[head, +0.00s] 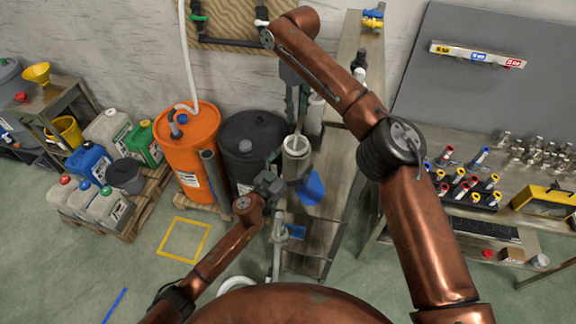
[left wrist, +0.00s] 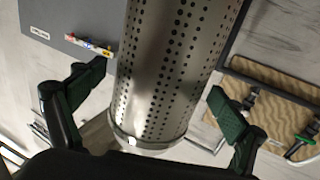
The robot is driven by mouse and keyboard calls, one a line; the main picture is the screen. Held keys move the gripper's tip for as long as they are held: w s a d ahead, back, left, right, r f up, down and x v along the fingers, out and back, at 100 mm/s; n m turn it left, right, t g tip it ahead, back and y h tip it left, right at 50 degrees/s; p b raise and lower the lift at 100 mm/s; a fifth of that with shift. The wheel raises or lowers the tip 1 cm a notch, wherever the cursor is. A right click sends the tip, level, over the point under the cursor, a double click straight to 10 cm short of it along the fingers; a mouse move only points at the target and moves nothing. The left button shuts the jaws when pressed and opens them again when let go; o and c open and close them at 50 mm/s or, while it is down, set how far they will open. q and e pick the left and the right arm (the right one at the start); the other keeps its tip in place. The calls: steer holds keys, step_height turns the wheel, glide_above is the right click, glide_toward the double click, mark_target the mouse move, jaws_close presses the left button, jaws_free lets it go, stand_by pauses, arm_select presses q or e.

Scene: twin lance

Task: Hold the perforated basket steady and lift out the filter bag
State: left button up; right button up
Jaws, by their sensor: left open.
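The perforated basket (left wrist: 170,65) is a shiny metal cylinder with rows of holes, filling the middle of the left wrist view. In the head view, a small grey cylinder (head: 297,146) at the bench looks like its upper part. My left gripper (left wrist: 150,112) is open, with one dark green finger on each side of the basket and visible gaps. In the head view the left gripper (head: 284,184) is beside the cylinder. My right gripper (head: 297,105) points down above the cylinder's opening; its fingertips are too small to read. The filter bag cannot be made out clearly.
A blue object (head: 311,187) hangs right beside the cylinder. An orange drum (head: 188,150) and a black drum (head: 254,145) stand to the left. A workbench at right holds several coloured-cap items (head: 465,190).

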arm_select(q)
steer(key=shift+w+d, duration=0.3)
steer(key=shift+w, duration=0.1)
